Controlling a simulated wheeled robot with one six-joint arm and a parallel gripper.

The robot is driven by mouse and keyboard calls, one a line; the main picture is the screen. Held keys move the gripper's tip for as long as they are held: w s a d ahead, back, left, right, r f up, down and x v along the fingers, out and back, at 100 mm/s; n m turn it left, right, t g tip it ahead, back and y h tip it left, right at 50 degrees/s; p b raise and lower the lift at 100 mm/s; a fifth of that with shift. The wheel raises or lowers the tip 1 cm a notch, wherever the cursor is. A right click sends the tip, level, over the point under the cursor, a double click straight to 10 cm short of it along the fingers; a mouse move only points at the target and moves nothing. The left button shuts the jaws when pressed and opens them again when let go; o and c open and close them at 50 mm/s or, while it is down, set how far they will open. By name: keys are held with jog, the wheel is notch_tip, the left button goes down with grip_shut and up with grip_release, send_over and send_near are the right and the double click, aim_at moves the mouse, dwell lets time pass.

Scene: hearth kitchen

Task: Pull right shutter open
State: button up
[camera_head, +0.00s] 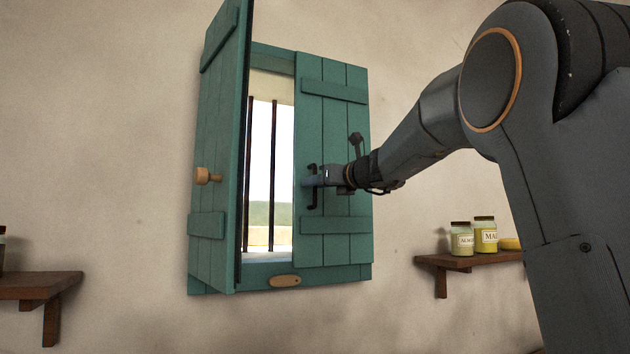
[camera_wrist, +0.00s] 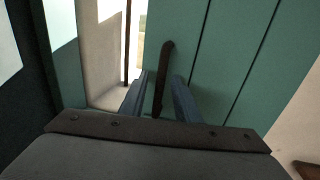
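The right shutter (camera_head: 335,110) is a teal plank panel and looks closed over the right half of the window. It also fills much of the wrist view (camera_wrist: 225,60). A dark upright handle (camera_head: 312,196) is fixed near its left edge. My gripper (camera_head: 308,182) is at this handle. In the wrist view its two blue-grey fingers (camera_wrist: 160,92) stand apart, one on each side of the handle (camera_wrist: 164,75), with gaps visible. The left shutter (camera_head: 215,140) is swung open toward the room and has a round wooden knob (camera_head: 207,176).
Dark bars (camera_head: 273,170) cross the bright window opening. A small wooden plaque (camera_head: 285,281) is on the lower frame. A shelf with jars (camera_head: 485,236) is at the right, below my arm. Another shelf (camera_head: 38,285) is at the lower left.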

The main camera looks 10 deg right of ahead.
jog(key=shift+w+a, duration=0.25)
jog(key=shift+w, duration=0.3)
grip_shut()
jog(key=shift+d, duration=0.1)
